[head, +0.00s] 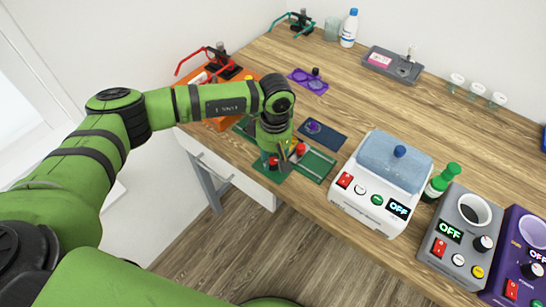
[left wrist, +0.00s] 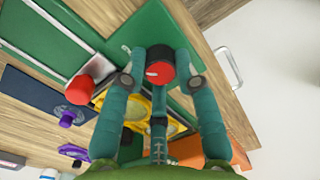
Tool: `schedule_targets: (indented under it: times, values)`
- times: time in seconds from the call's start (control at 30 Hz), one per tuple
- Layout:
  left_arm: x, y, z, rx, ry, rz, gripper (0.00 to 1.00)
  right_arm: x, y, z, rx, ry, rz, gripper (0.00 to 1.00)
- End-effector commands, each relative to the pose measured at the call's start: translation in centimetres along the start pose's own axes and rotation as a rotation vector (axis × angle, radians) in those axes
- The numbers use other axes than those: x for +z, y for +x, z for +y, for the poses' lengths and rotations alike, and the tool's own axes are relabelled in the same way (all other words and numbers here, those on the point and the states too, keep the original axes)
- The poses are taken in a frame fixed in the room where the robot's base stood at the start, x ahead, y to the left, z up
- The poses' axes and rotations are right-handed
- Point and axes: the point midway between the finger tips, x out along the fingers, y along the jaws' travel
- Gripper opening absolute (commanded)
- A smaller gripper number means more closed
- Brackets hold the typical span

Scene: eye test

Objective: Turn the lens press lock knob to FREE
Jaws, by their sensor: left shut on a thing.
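The lens press is a green base (head: 314,165) with a grey metal rail near the table's front edge. Its round red lock knob (left wrist: 160,69) has a dark rim and a short pale mark; I cannot read any FREE label. My left gripper (left wrist: 160,72) is shut on this knob, with a finger on either side of it. In the head view the left gripper (head: 275,163) points down at the press and partly hides it. A second red knob (head: 301,149) sits by the rail. A yellow frame (left wrist: 176,127) shows below the gripper. The right gripper is out of view.
An orange tray (head: 222,123) lies left of the press, a navy mat (head: 330,138) behind it. A white machine with a blue lid (head: 394,162) stands close on the right, then a green bottle (head: 441,181) and a grey device (head: 462,222). The table's middle is clear.

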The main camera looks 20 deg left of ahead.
Motion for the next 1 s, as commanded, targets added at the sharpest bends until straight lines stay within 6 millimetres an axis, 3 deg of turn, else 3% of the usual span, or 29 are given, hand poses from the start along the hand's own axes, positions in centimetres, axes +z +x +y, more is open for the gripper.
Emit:
schedule_targets:
  times: [0.37, 1.0]
  values:
    - [0.1, 0.5, 0.0, 0.0, -0.188, -0.009, 0.0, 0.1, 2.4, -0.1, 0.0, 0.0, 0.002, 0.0]
    - [0.1, 0.6, 0.0, -0.002, -0.787, -0.03, 0.0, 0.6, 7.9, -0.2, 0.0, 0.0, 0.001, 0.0]
